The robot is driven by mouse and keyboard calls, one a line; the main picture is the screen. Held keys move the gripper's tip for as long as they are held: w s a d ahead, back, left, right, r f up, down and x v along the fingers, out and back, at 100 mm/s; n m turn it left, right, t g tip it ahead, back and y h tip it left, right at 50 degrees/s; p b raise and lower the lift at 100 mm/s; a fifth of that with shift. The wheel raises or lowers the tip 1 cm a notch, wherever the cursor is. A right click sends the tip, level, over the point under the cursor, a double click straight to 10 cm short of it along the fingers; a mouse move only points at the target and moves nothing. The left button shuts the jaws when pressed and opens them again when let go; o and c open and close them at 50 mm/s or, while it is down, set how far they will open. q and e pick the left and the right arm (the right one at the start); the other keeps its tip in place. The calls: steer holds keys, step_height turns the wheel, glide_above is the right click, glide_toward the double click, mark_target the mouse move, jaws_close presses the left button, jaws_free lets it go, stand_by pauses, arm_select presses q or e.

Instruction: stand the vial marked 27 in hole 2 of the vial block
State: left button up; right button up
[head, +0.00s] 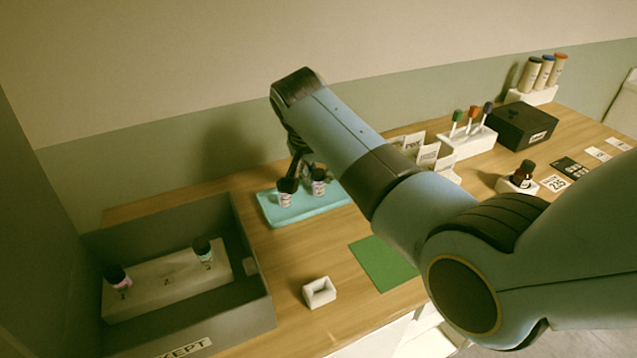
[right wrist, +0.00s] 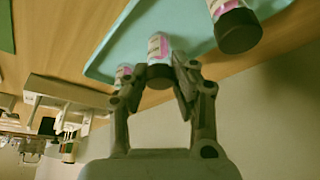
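The vial block (head: 160,291) is white and lies in a grey open box at left in the head view. Dark-capped vials stand near its numbers 1 (head: 117,276) and 3 (head: 203,250); no vial stands at the middle place, 2. Dark-capped, pink-labelled vials stand on a teal tray (head: 318,211). My right gripper (right wrist: 160,82) is at the tray, with one vial (right wrist: 158,48) between its fingers; whether they press on it is unclear. Other vials stand beside it, one to the right (right wrist: 235,25) and one partly behind the left finger (right wrist: 122,72). I cannot read 27. My left gripper is out of view.
A small white square holder (head: 319,292) and a green mat (head: 386,262) lie on the table near the grey box's wall (head: 257,305). A black box (head: 522,126), a brown bottle (head: 524,172) and white racks stand farther right. Bare table separates tray and holder.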

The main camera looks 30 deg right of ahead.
mark_target(318, 171)
steer(key=shift+c, duration=0.9)
steer(key=shift+r, duration=0.55)
step_height(318, 171, up, 3)
steer(key=shift+f+b, duration=0.2)
steer(key=shift+b, duration=0.25)
steer(key=s+d+r+b, duration=0.1)
steer(key=s+d+r, duration=0.3)
steer(key=d, duration=0.5)
step_height(318, 171, up, 3)
steer(key=shift+s+d+f+b, duration=0.2)
steer(key=shift+s+d+b, duration=0.15)
steer(key=shift+s, duration=0.05)
steer(key=shift+s+d+r, duration=0.2)
steer(key=shift+d+r, duration=0.2)
